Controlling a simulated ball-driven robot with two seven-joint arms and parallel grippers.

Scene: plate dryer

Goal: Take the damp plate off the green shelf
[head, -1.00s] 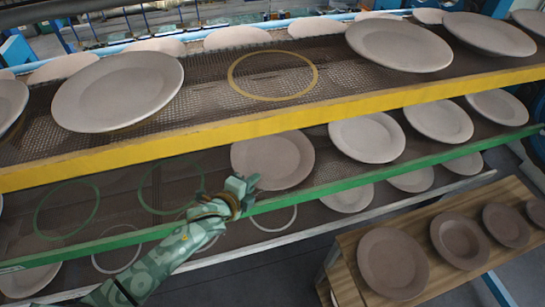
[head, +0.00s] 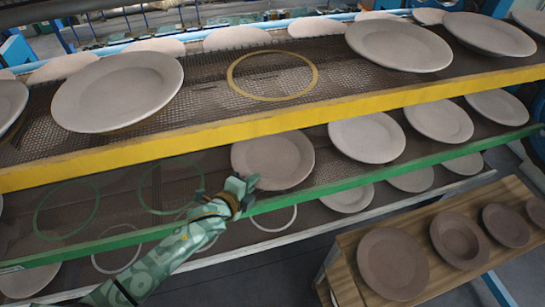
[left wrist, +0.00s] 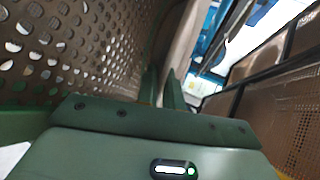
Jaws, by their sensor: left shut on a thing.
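The damp plate (head: 275,160) is a brown-grey plate, darker than the paler plates to its right on the green shelf (head: 345,183). It lies on the mesh at the shelf's front edge. My left gripper (head: 249,184) is shut on the plate's near left rim. In the left wrist view the gripper's fingers (left wrist: 162,92) reach forward at the plate's edge (left wrist: 181,42); the exact grip is partly hidden. My right gripper is not in view.
The yellow shelf (head: 270,123) with several pale plates and an empty yellow ring (head: 272,75) is above. Empty green rings (head: 67,209) lie to the left on the green shelf. A wooden rack (head: 345,245) with several brown plates stands at lower right.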

